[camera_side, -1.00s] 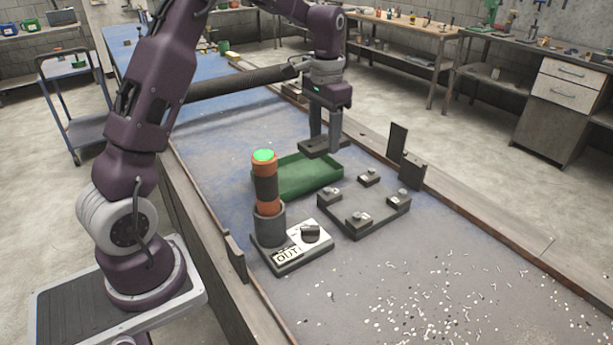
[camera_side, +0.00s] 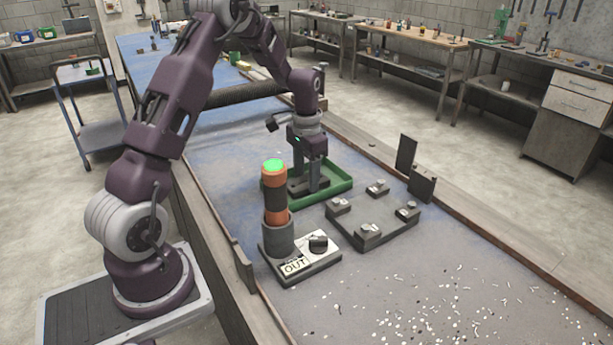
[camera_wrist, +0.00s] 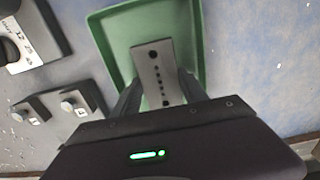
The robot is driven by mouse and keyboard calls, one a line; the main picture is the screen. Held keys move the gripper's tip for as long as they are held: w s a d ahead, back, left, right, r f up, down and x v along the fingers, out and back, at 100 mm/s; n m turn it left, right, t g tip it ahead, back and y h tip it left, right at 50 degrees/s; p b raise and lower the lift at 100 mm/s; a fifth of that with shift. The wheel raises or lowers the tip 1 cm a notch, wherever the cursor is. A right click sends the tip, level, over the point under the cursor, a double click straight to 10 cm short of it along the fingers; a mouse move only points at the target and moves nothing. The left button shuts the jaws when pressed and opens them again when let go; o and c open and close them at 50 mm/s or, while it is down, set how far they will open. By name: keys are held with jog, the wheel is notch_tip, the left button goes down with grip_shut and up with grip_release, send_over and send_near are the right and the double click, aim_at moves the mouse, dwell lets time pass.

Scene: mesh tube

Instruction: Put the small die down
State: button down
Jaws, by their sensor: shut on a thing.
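The small die is a grey plate with a row of dark holes, seen in the wrist view (camera_wrist: 150,68). My gripper (camera_side: 308,184) is shut on it, with one finger on each side of the plate (camera_wrist: 160,92). The die is over or inside the green tray (camera_side: 340,188). Whether it touches the tray floor cannot be told. The tray's green wall also shows in the wrist view (camera_wrist: 106,40).
An orange and black beacon with a green top (camera_side: 274,178) stands on a base with a knob and an "OUT" label (camera_side: 294,266), close in front of the tray. A dark clamp frame (camera_side: 368,236) lies to the right. Pale scraps litter the front right.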

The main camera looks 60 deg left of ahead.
aim_at(307, 181)
jog(key=c, duration=0.6)
grip_release()
jog(key=shift+f, duration=0.15)
jog(key=s+d+r+t, duration=0.1)
jog(key=d+r, duration=0.2)
jog(key=r, duration=0.6)
jog(key=s+d+r, duration=0.2)
jog(key=d+r, duration=0.1)
jog(key=r, duration=0.6)
jog(key=s+d+r+t, duration=0.1)
jog(key=s+d, duration=0.3)
jog(key=s+d+r+t, duration=0.1)
jog(key=s+d+r, duration=0.1)
jog(key=s, duration=0.3)
jog(key=s+d+r+t, duration=0.1)
jog(key=s+d, duration=0.3)
jog(key=d, duration=0.1)
jog(key=shift+s+d+r, duration=0.3)
jog(key=shift+r, duration=0.05)
jog(key=shift+t, duration=0.8)
jog(key=s+d+f, duration=0.1)
jog(key=s, duration=0.1)
jog(key=s+d, duration=0.1)
jog(key=s, duration=0.2)
jog(key=s+d+f, duration=0.1)
jog(key=s, duration=0.1)
jog(key=shift+s+f, duration=0.3)
jog(key=shift+s, duration=0.1)
